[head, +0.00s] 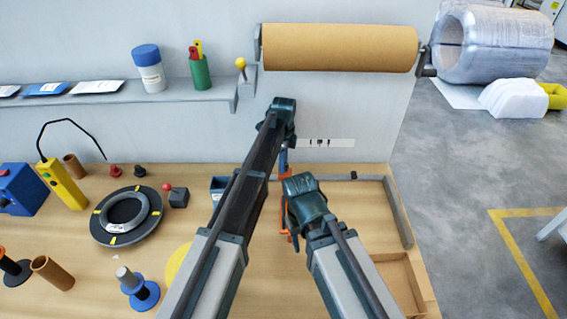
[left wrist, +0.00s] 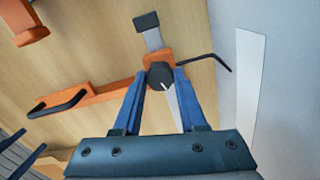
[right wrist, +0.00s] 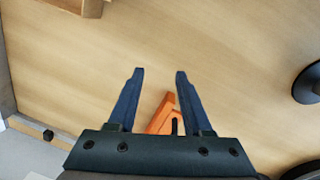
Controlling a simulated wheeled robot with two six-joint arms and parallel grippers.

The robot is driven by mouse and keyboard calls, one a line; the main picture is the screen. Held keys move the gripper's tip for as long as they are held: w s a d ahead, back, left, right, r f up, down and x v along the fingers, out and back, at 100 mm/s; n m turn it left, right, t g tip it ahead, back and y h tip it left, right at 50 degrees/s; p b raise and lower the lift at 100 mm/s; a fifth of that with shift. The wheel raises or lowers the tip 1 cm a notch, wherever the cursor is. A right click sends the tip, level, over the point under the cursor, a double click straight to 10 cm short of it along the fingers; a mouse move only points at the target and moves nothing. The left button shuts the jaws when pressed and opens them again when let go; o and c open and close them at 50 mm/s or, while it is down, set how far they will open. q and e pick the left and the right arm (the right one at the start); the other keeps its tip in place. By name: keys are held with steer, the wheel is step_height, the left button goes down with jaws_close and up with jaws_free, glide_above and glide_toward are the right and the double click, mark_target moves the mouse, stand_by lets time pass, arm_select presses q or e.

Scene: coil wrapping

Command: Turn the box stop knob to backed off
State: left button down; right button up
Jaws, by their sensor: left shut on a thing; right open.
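The black knob (left wrist: 161,75) with a white pointer line sits on an orange block in the left wrist view. The line points down and slightly right in that picture. My left gripper (left wrist: 161,82) has its blue fingers closed on either side of the knob. In the head view my left gripper (head: 284,150) is at the back of the bench near the wall, and the knob is hidden there. An orange bar (left wrist: 98,92) with a black handle runs left from the block. My right gripper (right wrist: 160,74) is open and empty above the wood, with an orange part (right wrist: 163,112) beyond its fingers.
A thin black bent rod (left wrist: 215,58) sticks out beside the knob. A white strip (head: 326,143) is on the wall behind. A black round stand with a grey coil (head: 125,212) lies left of my arms. A brown roll (head: 340,48) hangs above.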

arm_select(q)
steer(key=n, duration=0.5)
steer(key=shift+n, duration=0.3)
steer(key=n, duration=1.1)
steer(key=shift+s+n, duration=0.1)
steer(key=shift+n, duration=0.3)
steer(key=n, duration=0.6)
steer(key=shift+t, duration=0.3)
steer(key=n, duration=0.5)
steer(key=shift+s+n, duration=0.1)
steer(key=shift+n, duration=0.3)
steer(key=n, duration=1.1)
steer(key=shift+n, duration=0.4)
steer(key=n, duration=0.5)
steer(key=shift+n, duration=0.3)
